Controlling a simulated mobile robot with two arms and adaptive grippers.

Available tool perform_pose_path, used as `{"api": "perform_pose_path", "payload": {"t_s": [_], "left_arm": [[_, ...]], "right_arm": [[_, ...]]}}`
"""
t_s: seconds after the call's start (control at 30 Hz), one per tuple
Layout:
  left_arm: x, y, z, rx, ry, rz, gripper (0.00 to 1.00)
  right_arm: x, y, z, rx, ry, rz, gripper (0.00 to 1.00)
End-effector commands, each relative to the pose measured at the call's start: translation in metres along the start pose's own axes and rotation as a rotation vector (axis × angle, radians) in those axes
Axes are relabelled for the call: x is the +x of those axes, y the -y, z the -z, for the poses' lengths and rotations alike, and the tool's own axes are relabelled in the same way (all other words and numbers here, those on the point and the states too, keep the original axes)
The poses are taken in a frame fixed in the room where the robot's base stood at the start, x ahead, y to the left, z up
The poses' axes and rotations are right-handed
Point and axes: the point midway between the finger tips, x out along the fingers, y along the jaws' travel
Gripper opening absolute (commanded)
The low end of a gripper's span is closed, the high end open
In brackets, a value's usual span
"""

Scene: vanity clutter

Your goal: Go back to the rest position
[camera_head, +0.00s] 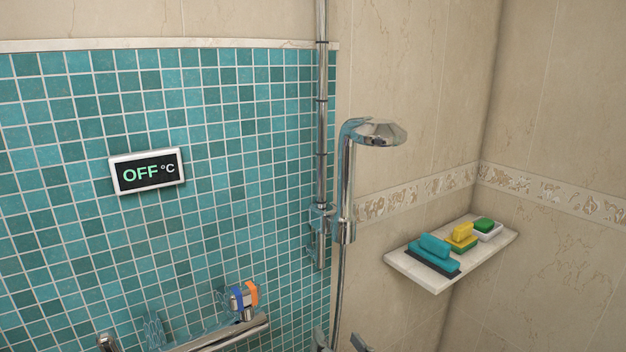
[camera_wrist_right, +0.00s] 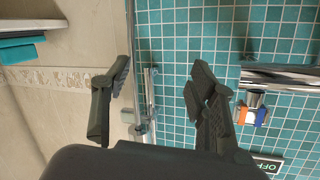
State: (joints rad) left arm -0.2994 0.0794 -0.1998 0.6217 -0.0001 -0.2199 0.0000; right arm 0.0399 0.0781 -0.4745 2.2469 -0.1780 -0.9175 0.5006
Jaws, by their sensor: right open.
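My right gripper shows only as two fingertips at the bottom edge of the head view (camera_head: 339,342), one on each side of the shower hose in the picture. In the right wrist view the right gripper (camera_wrist_right: 158,82) is open, its dark fingers wide apart with nothing held between them. The wall and a chrome shower pipe (camera_wrist_right: 131,60) show behind the fingers; I cannot tell the distance to them. My left gripper is in neither view.
A shower head (camera_head: 378,133) hangs on its rail. A mixer knob (camera_head: 243,297) is at lower middle. A display (camera_head: 147,170) reads OFF.

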Motion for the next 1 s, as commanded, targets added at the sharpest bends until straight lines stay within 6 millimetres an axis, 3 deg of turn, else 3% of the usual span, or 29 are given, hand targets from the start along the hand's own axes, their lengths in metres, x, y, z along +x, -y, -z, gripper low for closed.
{"api": "perform_pose_path", "payload": {"t_s": [0.03,0.1,0.2,0.3,0.5,0.73,0.8,1.0], "left_arm": [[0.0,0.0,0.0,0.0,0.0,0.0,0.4],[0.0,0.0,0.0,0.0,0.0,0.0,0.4],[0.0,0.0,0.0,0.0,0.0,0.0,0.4],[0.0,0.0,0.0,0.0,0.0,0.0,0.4],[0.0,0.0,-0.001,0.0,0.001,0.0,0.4],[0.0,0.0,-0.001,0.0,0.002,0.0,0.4],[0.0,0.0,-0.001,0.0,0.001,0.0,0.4],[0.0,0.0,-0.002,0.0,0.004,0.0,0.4]], "right_arm": [[-0.013,-0.023,-0.032,-0.007,0.095,-0.054,0.53],[-0.034,-0.051,-0.073,-0.031,0.23,-0.12,0.53],[-0.072,-0.084,-0.125,-0.064,0.417,-0.19,0.53],[-0.11,-0.106,-0.164,-0.093,0.574,-0.231,0.53],[-0.176,-0.131,-0.214,-0.136,0.815,-0.268,0.53],[-0.244,-0.146,-0.25,-0.172,1.039,-0.274,0.53],[-0.229,-0.152,-0.267,-0.17,1.037,-0.272,0.53],[-0.207,-0.167,-0.318,-0.166,1.057,-0.27,0.53]]}}
